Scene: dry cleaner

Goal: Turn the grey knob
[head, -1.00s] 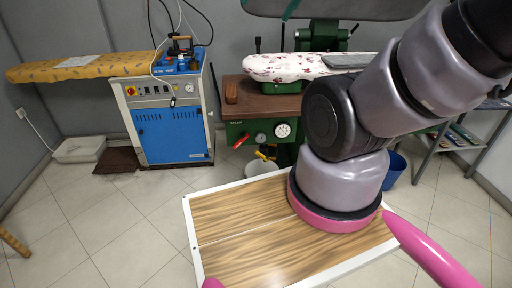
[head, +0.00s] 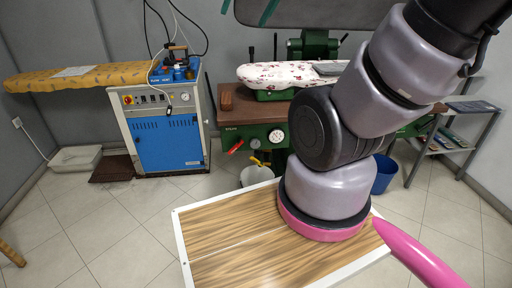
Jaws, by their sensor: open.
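I cannot pick out a grey knob for certain in the head view. A blue and white steam cabinet (head: 167,143) at the left back has a grey control strip with small dark controls and a red and yellow switch (head: 127,100). A green pressing machine (head: 244,139) at the back centre carries a white dial (head: 276,136) and a red handle (head: 235,147). My arm rises in front of it and hides part of it. The arm leaves the picture at the top right, and my gripper is not in view.
A padded yellow ironing board (head: 80,77) reaches left from the cabinet. A white bucket (head: 256,172) and a blue bin (head: 384,174) stand on the floor. A metal shelf (head: 468,106) is at right.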

